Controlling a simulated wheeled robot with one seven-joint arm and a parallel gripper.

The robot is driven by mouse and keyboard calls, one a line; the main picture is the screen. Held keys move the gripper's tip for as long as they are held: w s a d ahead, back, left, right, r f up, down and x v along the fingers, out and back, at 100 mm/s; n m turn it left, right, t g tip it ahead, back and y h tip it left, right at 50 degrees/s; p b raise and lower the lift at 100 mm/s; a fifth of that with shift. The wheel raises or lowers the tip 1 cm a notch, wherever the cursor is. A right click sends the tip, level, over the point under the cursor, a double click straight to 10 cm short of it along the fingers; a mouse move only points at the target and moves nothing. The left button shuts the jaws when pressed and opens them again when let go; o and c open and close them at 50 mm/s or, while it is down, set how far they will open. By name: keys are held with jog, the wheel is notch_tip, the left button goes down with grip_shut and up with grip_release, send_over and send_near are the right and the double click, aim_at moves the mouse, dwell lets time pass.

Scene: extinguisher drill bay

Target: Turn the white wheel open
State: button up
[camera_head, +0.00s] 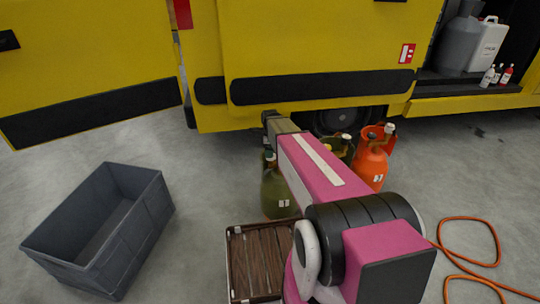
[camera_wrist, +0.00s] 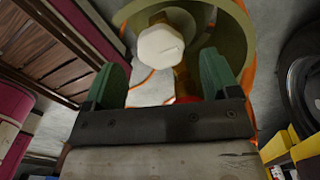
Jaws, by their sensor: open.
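The white wheel (camera_wrist: 160,46) shows in the wrist view as a faceted white knob on a brass valve, inside an olive cylinder collar (camera_wrist: 236,40). My gripper (camera_wrist: 163,64) is open, its two green fingers apart. The wheel appears just beyond the fingertips, roughly centred between them; I see no contact. In the head view an olive-green cylinder (camera_head: 278,192) stands under the end of my arm, its top partly hidden. My gripper's fingers cannot be made out there.
A slatted wooden crate (camera_head: 257,262) lies in front, a grey bin (camera_head: 92,262) at left. An orange hose (camera_head: 470,220) lies right. A yellow vehicle (camera_head: 310,40) stands behind.

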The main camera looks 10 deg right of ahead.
jog(key=shift+f, duration=1.8)
jog(key=c, duration=0.9)
